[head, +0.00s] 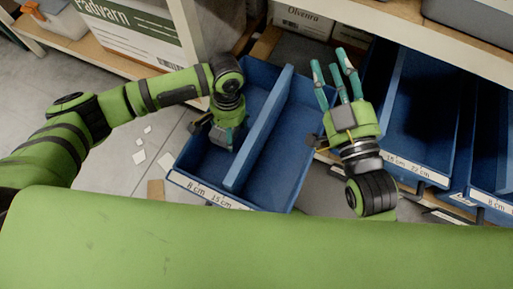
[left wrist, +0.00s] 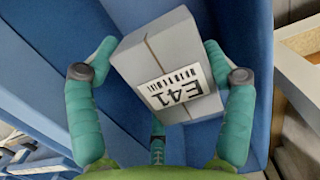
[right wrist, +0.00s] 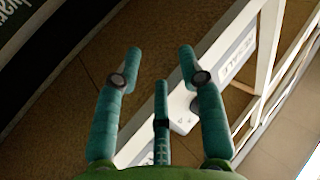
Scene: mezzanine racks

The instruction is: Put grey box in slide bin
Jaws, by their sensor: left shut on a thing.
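The grey box (left wrist: 150,48) with a white label reading E41 is between the fingers of my left gripper in the left wrist view. My left gripper (head: 224,132) is shut on it and points down into the left compartment of the blue slide bin (head: 262,197). In the head view the gripper mostly hides the box, and I cannot tell whether the box touches the bin floor. My right gripper (head: 335,78) is open and empty, to the right of the bin, fingers pointing toward the shelf.
A blue divider (head: 262,125) splits the slide bin lengthwise; its right compartment is empty. More blue bins (head: 420,110) stand at the right. A shelf edge (head: 420,40) runs above the bins. White paper scraps (head: 139,157) lie on the floor at the left.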

